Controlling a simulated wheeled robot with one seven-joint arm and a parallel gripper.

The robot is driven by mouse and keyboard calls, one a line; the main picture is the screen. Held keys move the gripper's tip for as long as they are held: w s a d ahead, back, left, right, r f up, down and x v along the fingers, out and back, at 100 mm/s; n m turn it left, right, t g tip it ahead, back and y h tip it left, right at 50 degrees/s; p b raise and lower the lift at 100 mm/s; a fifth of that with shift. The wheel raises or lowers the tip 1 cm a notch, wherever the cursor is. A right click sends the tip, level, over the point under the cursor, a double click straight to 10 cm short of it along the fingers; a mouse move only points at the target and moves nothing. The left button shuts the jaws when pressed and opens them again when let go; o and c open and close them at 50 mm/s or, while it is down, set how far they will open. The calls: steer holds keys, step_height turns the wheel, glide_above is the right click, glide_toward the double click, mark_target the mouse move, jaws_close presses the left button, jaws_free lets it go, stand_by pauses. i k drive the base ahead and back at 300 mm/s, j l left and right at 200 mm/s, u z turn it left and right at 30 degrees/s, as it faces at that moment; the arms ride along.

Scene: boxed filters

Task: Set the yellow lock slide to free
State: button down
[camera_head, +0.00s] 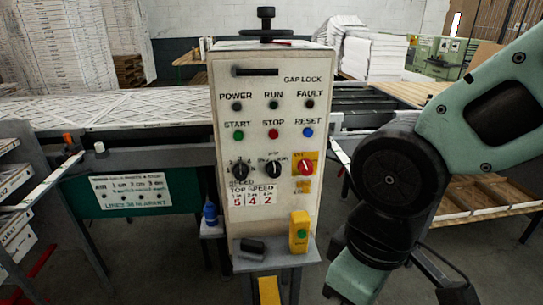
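The off-white control panel (268,130) stands upright in the middle. Near its top right is the label GAP LOCK, beside a dark horizontal slot (255,72). No yellow slide shows clearly at that slot. Yellow parts lower down are a plate behind a red rotary switch (305,167), a small yellow box with a green button (299,232) on the shelf, and a yellow strip (269,290) below the shelf. I cannot tell which, if any, is the lock slide. My arm fills the right side; my gripper is out of view.
A black handwheel (266,22) tops the panel. Green, red and blue buttons and two black knobs are on its face. A conveyor with filters (110,108) lies left.

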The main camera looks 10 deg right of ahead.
mark_target(305, 189)
steer(key=i+z, duration=0.15)
steer(key=z, duration=0.2)
steer(key=i+j+z, duration=0.1)
steer(key=z, duration=0.3)
steer(key=i+j+z, duration=0.15)
steer(key=z, duration=0.2)
